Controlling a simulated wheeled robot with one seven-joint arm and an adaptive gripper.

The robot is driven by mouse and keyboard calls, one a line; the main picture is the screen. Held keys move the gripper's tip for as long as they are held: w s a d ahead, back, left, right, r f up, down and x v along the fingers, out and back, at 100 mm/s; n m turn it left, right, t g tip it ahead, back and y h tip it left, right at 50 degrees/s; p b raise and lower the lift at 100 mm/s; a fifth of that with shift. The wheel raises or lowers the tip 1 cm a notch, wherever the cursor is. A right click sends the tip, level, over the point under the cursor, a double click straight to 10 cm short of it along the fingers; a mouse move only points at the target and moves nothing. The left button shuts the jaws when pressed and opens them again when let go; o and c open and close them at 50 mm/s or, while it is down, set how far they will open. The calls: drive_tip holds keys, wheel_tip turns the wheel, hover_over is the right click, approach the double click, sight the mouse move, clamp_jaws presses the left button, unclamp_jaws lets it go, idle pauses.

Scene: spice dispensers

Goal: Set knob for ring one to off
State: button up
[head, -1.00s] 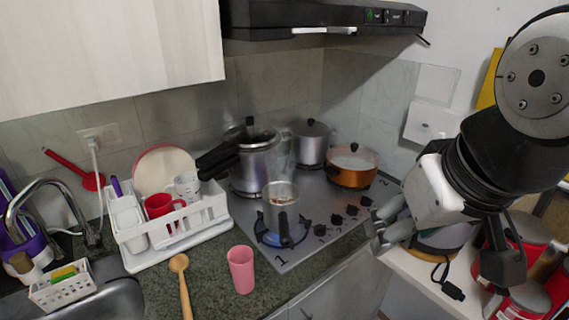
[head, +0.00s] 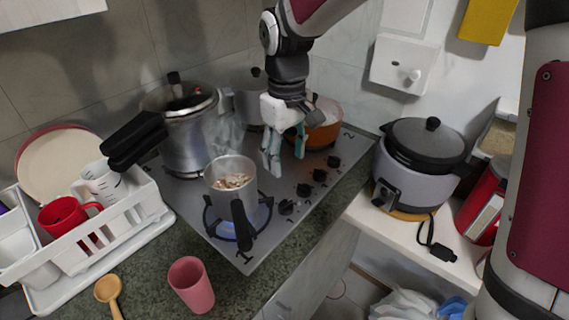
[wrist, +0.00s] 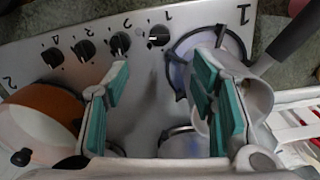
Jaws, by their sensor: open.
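The knob for ring one (head: 286,207) is the black knob nearest the front in the row on the steel stove (head: 262,226). It also shows in the wrist view (wrist: 159,36) beside a printed "1", with a light mark; its exact setting is unclear. Ring one (head: 222,230) glows blue under a small steaming pot (head: 231,174). My gripper (head: 285,152) is open and empty. It hangs over the stove behind the knob row, apart from knob one. In the wrist view, the space between the teal pads (wrist: 160,88) lies below knob one in the picture.
Other knobs (head: 303,190) continue the row towards the back. The orange pot (head: 326,125) is close to my gripper. A pressure cooker (head: 190,130) stands left, and the small pot's black handle (head: 241,222) points forward. A rice cooker (head: 420,165) stands right.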

sight(286, 202)
wheel_tip(286, 202, down, 14)
drive_tip(key=shift+w+f, duration=0.1)
idle(0.5)
drive_tip(key=shift+c, duration=0.3)
drive_tip(key=c, duration=1.1)
